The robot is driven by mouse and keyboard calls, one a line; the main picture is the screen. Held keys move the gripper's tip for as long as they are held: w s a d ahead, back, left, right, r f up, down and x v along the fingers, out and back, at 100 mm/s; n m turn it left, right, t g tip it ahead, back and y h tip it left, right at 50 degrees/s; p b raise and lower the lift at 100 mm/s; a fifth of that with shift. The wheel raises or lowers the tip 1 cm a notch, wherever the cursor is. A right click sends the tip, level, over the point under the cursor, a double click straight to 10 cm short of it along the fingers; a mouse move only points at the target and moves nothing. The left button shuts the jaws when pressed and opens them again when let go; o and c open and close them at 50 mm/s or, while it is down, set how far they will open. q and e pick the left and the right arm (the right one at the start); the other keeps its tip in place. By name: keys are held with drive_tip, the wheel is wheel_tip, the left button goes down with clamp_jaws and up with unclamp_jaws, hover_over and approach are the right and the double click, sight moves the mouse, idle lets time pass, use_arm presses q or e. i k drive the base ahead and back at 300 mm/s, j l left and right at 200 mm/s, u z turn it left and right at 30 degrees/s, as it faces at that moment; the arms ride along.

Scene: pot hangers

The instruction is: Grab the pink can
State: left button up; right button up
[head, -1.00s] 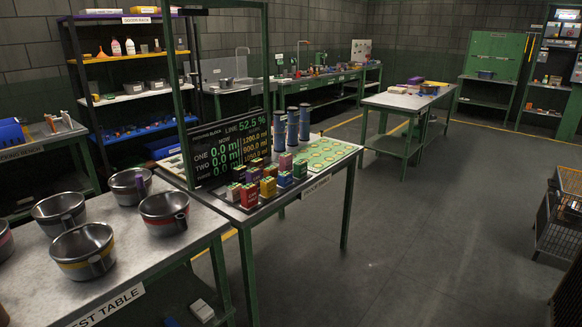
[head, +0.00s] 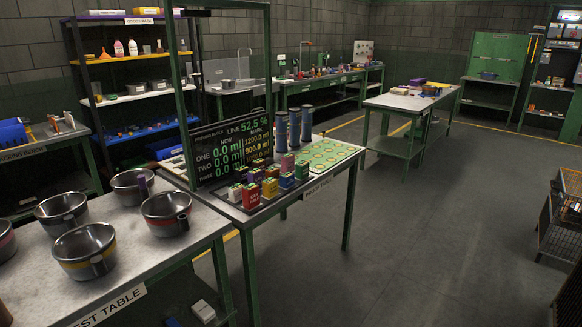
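Several small box-shaped cans in mixed colours stand grouped on the middle table, in front of the dark display. A pink can (head: 287,162) appears at the back of this group, near the blue cylinders. It is small in view and partly hidden by cans in front. A red can (head: 250,196) stands at the front, with a yellow can (head: 270,188) and a blue can (head: 286,181) to its right. Neither of my grippers is in view.
Blue cylinders (head: 294,127) and a green-patterned mat (head: 330,153) are on the same table. The display (head: 228,150) stands behind the cans. Several metal pots, one of them with a yellow band (head: 85,251), sit on the left table. The floor (head: 420,240) to the right is clear.

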sight(287, 161)
drive_tip(key=i+l+z, duration=0.4)
drive_tip(key=i+z, duration=0.15)
drive_tip(key=i, duration=0.15)
drive_tip(key=i+l+z, duration=0.15)
drive_tip(key=i+z, duration=0.25)
drive_tip(key=i, duration=1.3)
drive_tip(key=i+l+u, duration=0.1)
drive_tip(key=i+u, duration=0.3)
drive_tip(key=i, duration=0.15)
drive_tip(key=i+l+u, duration=0.25)
drive_tip(key=i+u, duration=0.15)
drive_tip(key=i+l+u, duration=0.35)
drive_tip(key=i, duration=0.2)
